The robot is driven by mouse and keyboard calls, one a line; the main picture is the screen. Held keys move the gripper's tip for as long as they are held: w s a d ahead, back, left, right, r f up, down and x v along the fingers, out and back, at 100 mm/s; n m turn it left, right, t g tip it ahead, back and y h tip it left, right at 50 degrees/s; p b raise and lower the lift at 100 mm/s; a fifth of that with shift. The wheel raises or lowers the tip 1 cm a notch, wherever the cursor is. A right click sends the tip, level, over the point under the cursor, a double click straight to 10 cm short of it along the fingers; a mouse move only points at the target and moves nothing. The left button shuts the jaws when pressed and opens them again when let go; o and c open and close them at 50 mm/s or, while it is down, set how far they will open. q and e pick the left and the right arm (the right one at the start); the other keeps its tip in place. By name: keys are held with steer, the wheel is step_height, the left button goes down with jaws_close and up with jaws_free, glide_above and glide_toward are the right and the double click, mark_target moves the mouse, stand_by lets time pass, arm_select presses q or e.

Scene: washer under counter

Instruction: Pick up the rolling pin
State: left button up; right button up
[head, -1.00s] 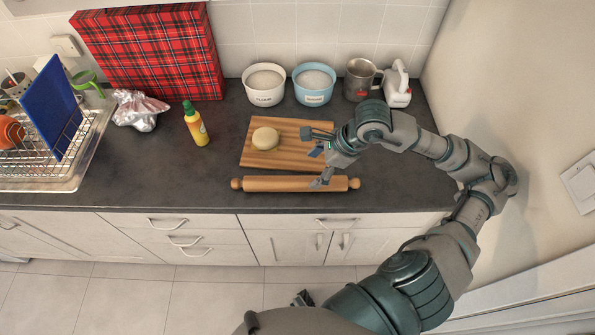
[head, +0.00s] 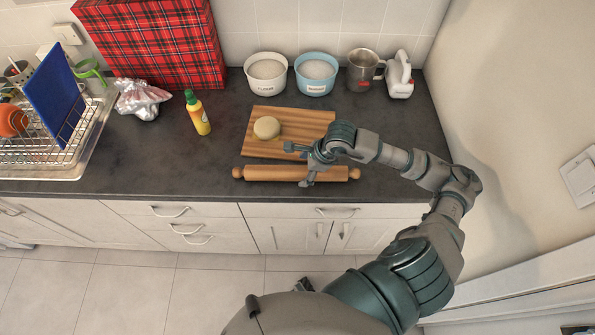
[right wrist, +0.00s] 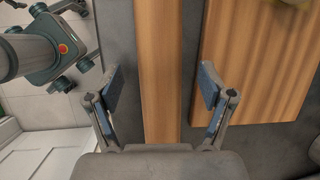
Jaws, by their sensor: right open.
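The wooden rolling pin (head: 265,173) lies sideways along the front of the dark counter, in front of the cutting board. My right gripper (head: 298,165) is open over the right part of the pin, one finger on its far side and one on its near side. In the right wrist view the pin (right wrist: 158,40) runs between the two spread, blue-padded fingers of this gripper (right wrist: 160,88), with a gap on each side. The pin's stretch behind the fingers is partly hidden in the head view. My left gripper is not in view.
The cutting board (head: 285,125) with a dough ball (head: 267,127) lies just behind the pin. A yellow bottle (head: 198,115), two bowls, a metal mug (head: 362,72) and a dish rack (head: 50,150) stand around. The counter left of the pin is clear.

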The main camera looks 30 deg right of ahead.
mark_target(302, 169)
steer(key=x, duration=0.2)
steer(key=shift+w+a+f, duration=0.1)
steer(key=shift+w+f, duration=0.1)
steer(key=shift+f, duration=0.05)
steer(key=shift+w+a+f, duration=0.1)
steer(key=shift+a+f, duration=0.1)
steer(key=shift+f, duration=0.05)
steer(key=shift+a, duration=0.1)
steer(key=shift+c, duration=1)
steer(key=c, duration=1.1)
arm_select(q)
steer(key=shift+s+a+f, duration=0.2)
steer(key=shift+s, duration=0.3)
arm_select(e)
steer(key=shift+o, duration=0.2)
steer(key=shift+d, duration=0.2)
steer(key=shift+r, duration=0.15)
